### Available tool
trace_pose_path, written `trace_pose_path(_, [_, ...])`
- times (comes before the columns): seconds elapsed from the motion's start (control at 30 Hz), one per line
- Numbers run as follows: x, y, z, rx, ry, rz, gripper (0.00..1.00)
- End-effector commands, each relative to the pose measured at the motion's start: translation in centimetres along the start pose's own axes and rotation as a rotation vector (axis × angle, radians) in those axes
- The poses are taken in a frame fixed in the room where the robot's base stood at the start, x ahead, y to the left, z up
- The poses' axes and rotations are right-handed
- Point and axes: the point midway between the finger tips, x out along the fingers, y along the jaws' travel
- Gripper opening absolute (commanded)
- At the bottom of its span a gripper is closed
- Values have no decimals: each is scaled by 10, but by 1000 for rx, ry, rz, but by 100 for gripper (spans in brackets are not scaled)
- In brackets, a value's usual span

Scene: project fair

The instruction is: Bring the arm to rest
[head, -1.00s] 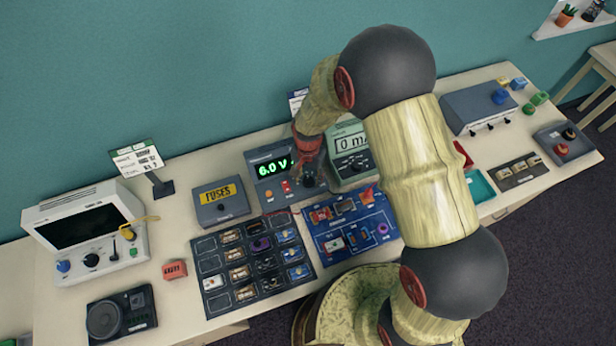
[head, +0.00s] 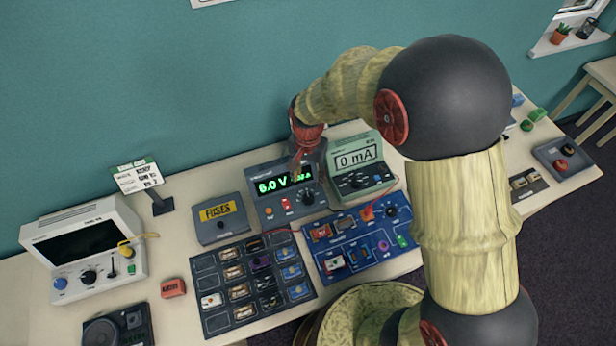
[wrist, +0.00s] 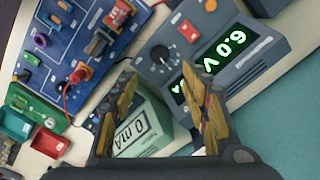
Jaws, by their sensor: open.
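My arm rises from the front right and bends over the bench in the head view. My gripper (head: 299,165) hangs in front of the power supply (head: 268,194), whose green display reads 6.0 V. In the wrist view my gripper (wrist: 165,100) has its two fingers spread apart with nothing between them. The power supply (wrist: 260,30) and the meter (wrist: 150,112), reading 0 mA, lie beyond the fingers. I cannot tell whether a fingertip touches the power supply.
The blue circuit board (head: 338,258) and the dark parts board (head: 222,309) lie in front. A FUSES box (head: 208,232), a sign (head: 138,178) and an oscilloscope (head: 70,215) stand left. A red block (head: 173,288) sits near them. Open space lies above the bench by the wall.

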Motion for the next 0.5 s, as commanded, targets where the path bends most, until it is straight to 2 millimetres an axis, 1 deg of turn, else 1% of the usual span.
trace_pose_path(0.37, [0,0,0,-1,0,0,46])
trace_pose_path(0.5, [0,1,0,-45,-2,2,46])
